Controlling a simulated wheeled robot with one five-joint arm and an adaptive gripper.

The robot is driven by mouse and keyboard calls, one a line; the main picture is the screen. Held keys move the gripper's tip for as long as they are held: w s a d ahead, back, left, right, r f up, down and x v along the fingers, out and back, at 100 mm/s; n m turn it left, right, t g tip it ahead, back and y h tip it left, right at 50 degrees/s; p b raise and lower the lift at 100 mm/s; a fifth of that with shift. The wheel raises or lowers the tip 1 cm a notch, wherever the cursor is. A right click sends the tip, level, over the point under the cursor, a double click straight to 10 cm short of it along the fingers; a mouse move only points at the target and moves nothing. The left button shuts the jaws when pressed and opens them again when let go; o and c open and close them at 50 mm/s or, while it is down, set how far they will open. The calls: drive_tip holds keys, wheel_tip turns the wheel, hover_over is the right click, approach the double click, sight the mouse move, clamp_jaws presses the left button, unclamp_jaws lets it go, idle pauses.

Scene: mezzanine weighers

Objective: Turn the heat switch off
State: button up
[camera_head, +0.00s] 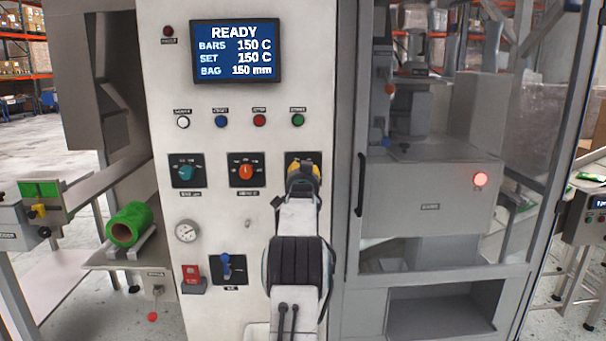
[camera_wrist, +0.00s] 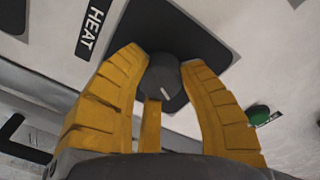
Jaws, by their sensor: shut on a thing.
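The heat switch is a dark round knob (camera_wrist: 163,76) with a short white mark, on a black plate beside the label "HEAT" (camera_wrist: 95,25) in the wrist view. My gripper (camera_wrist: 170,85) has its yellow fingers on either side of the knob and is shut on it. A narrow yellow strip shows between the fingers below the knob. In the head view my gripper (camera_head: 302,172) is at the rightmost switch plate (camera_head: 317,157) of the upper row. There my gripper hides the knob and my arm covers the panel below it.
The panel screen (camera_head: 236,51) reads READY, with bars 150 C and set 150 C. A teal knob (camera_head: 186,172) and an orange knob (camera_head: 246,171) sit to the left. The green button (camera_head: 298,120) is just above; it also shows in the wrist view (camera_wrist: 258,115). A glazed enclosure stands right.

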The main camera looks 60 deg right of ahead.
drive_tip(key=shift+w+f, duration=0.1)
drive_tip(key=shift+f, duration=0.05)
drive_tip(key=n+b, duration=0.2)
drive_tip(key=n, duration=0.1)
drive_tip(key=shift+f+b, duration=0.2)
drive_tip(key=shift+b, duration=0.1)
drive_tip(key=shift+n+b, duration=0.95)
drive_tip(key=shift+n, duration=0.35)
drive_tip(key=shift+w, duration=0.1)
drive_tip(key=o, duration=1.2)
drive_tip(key=shift+r, duration=0.15)
drive_tip(key=shift+a, duration=0.1)
